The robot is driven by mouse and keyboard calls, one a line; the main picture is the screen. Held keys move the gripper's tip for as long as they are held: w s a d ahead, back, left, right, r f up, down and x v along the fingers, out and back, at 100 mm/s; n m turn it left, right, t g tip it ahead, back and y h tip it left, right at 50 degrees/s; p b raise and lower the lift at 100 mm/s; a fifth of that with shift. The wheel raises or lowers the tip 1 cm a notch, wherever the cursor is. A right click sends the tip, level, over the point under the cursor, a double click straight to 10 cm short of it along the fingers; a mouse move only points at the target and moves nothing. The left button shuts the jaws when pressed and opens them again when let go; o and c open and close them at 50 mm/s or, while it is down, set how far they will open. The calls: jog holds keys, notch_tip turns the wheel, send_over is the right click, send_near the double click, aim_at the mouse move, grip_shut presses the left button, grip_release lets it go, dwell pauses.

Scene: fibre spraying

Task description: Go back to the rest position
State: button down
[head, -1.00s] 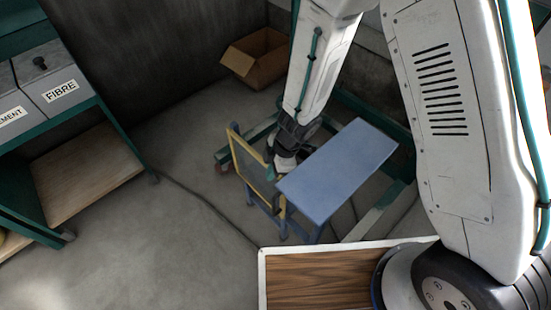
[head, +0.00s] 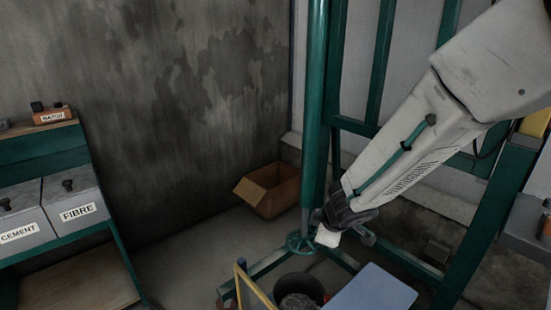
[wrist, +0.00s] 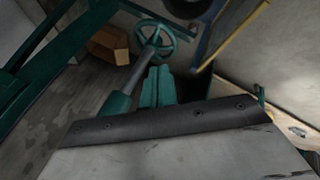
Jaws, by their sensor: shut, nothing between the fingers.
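My arm comes in from the upper right in the head view and ends in my gripper (head: 331,232), in front of the green post and just right of the teal handwheel (head: 300,243). In the wrist view my gripper (wrist: 160,72) shows two teal fingers pressed together, with nothing between them. The handwheel (wrist: 154,38) lies beyond the fingertips in that view. I cannot tell whether the fingers are near enough to touch it. The fingertips are hard to make out in the head view.
A green frame post (head: 317,100) rises behind my gripper. Below are a blue tabletop (head: 370,292), a yellow-edged frame (head: 256,288) and a dark bucket (head: 312,285) with grey contents. A cardboard box (head: 268,190) sits by the wall. Bins marked FIBRE (head: 75,195) and CEMENT (head: 20,218) stand left.

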jog(key=s+d+r+m+h, duration=0.3)
jog(key=d+r+m, duration=0.1)
jog(key=d+r, duration=0.35)
jog(key=s+d+r+m+h, duration=0.35)
jog(key=d+r, duration=0.25)
jog(key=d, duration=0.3)
jog(key=s+a+r+m+g+y, duration=0.1)
jog(key=s+r+m+g+y, duration=0.1)
jog(key=s, duration=0.9)
jog(key=s+r+m+g+y, duration=0.2)
jog(key=s+m, duration=0.3)
jog(key=s, duration=0.6)
jog(key=shift+s+a+r+g+y, duration=0.25)
jog(key=shift+s+a+g+y, duration=0.1)
jog(key=shift+g+y, duration=0.1)
